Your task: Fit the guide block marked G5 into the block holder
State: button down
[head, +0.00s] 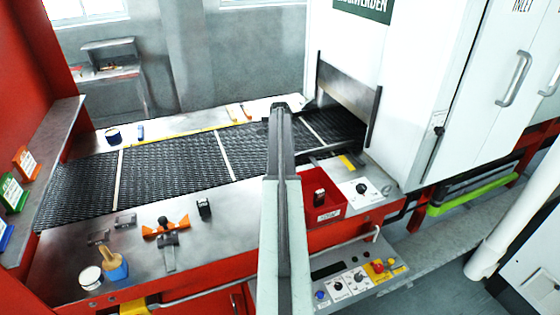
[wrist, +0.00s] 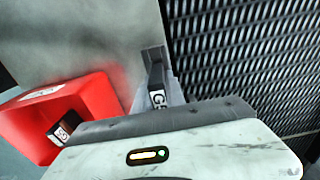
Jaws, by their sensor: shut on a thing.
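In the wrist view my gripper (wrist: 160,88) is shut on a small dark block (wrist: 157,76). The white label (wrist: 158,99) on this block reads G5. The held block is over the bare grey metal deck, close to the edge of the mesh belt. I cannot make out the block holder for certain in either view.
The mesh belt (head: 175,163) runs into the white machine (head: 420,80). Tools, a brush (head: 114,264) and another dark block (head: 204,208) lie on the near deck.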

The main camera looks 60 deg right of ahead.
jog(key=shift+f+b, duration=0.95)
dwell(0.5)
jog(key=c, duration=1.3)
grip_release()
notch_tip(320, 180, up, 8)
jog(key=p, duration=0.8)
jog(key=shift+r, duration=0.1)
